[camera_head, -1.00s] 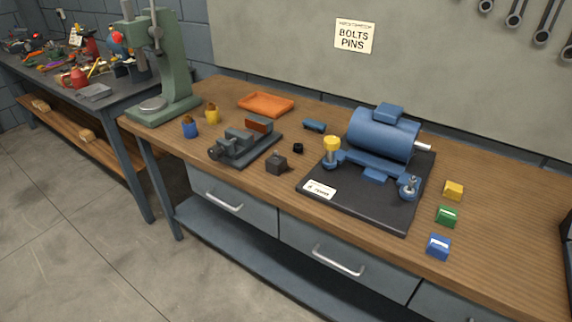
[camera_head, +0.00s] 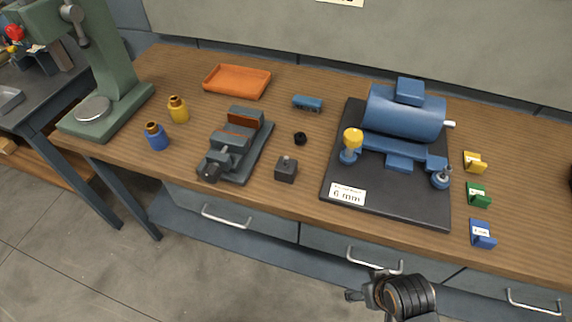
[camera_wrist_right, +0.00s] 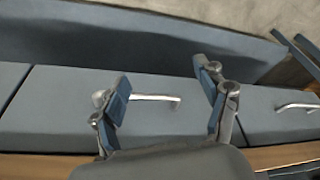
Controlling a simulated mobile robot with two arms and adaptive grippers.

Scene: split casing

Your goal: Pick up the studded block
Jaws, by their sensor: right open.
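The studded block is most likely the small dark grey cube (camera_head: 286,169) with a short stud on its top. It stands on the wooden bench between the grey vise and the motor plate, near the front edge. My right gripper (camera_head: 362,285) shows at the bottom of the head view, in front of the drawers and well away from the cube. In the right wrist view my right gripper (camera_wrist_right: 165,105) has its fingers apart with nothing between them; drawer fronts lie beyond. The cube is not in the wrist view. My left gripper is not in view.
A grey vise (camera_head: 236,146) stands left of the cube, a black ring (camera_head: 300,138) behind it. A blue motor (camera_head: 404,112) on a dark plate (camera_head: 420,207) stands to the right. An orange tray (camera_head: 237,82) lies at the back. Bare wood surrounds the cube.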

